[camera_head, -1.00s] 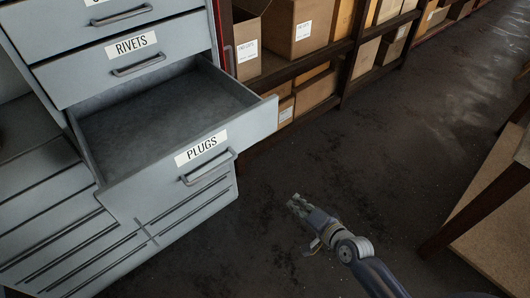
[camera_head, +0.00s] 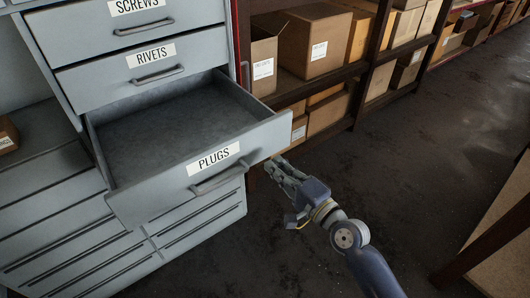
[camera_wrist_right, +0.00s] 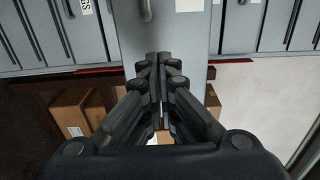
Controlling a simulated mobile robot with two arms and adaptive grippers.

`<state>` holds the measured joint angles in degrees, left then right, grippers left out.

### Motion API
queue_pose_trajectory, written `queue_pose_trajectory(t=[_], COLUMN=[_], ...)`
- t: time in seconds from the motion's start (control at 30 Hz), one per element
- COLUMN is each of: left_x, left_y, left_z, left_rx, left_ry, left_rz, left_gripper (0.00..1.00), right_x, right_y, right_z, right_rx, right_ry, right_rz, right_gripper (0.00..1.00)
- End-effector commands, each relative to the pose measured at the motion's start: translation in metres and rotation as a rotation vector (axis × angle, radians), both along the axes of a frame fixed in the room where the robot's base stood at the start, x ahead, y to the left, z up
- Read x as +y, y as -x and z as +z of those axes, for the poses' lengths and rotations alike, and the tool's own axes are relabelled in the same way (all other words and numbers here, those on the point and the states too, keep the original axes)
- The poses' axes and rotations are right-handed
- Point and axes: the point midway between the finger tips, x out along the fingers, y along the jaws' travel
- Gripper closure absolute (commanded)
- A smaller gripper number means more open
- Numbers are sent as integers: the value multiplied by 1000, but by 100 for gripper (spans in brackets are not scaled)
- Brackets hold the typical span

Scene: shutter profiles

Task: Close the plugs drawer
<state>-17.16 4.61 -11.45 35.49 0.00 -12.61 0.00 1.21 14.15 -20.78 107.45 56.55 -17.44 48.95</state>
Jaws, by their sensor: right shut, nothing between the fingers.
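The plugs drawer (camera_head: 200,178) is a grey drawer pulled well out of the cabinet, with a white PLUGS label and a bar handle (camera_head: 218,179) on its front. Its visible inside is empty. My right gripper (camera_head: 273,164) is shut and empty, just to the right of the drawer front near its right end. In the right wrist view, the shut fingers (camera_wrist_right: 158,58) point toward a grey drawer front (camera_wrist_right: 185,38) with a handle. I cannot tell whether the fingertips touch it. My left gripper is not in view.
The rivets drawer (camera_head: 120,70) and screws drawer (camera_head: 125,28) above are shut. Shelves with cardboard boxes (camera_head: 312,42) stand behind, to the right of the cabinet. A table (camera_head: 505,250) is at the right edge. The dark floor (camera_head: 410,150) between is clear.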

Motion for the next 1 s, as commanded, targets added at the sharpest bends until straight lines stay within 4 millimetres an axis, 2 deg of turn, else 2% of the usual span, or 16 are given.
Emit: queue_pose_trajectory(t=[0.1, 0.3, 1.0], left_x=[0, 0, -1], left_y=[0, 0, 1], left_z=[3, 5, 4], left_rx=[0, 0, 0], left_ry=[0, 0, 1], left_rz=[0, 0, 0], left_gripper=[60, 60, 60], right_x=[14, 28, 37], right_y=[-19, -38, -50], right_z=[2, 0, -1], right_rx=[-2, 0, 0], right_ry=[1, 1, 2], right_rz=[0, 0, -1], right_gripper=[100, 100, 100])
